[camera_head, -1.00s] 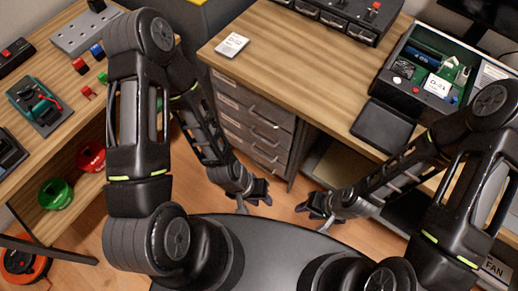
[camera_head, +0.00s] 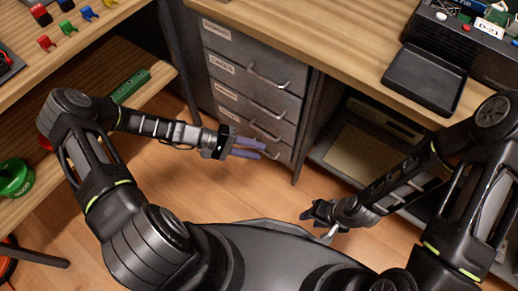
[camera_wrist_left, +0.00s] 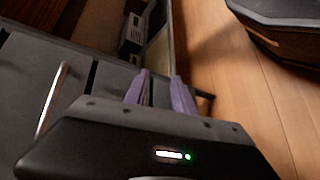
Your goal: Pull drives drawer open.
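The grey drawer unit (camera_head: 247,60) stands under the wooden desk, with several shut drawers stacked in it. Each has a small label, too small to read surely, and a metal bar handle. The top handle (camera_head: 268,79) is clear in the head view, and a drawer handle (camera_wrist_left: 50,100) shows at left in the left wrist view. My left gripper (camera_head: 250,148) is open and empty, in front of the lower drawers; its purple fingers (camera_wrist_left: 160,90) are apart, with nothing between them. My right gripper (camera_head: 314,227) is open and empty above the floor, right of the unit.
A black tray (camera_head: 425,78) sits at the right desk's edge. An open shelf (camera_head: 365,150) lies below it. The left bench (camera_head: 130,50) holds coloured clips, with a green spool (camera_head: 14,178) on its lower shelf. The floor before the drawers is clear.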

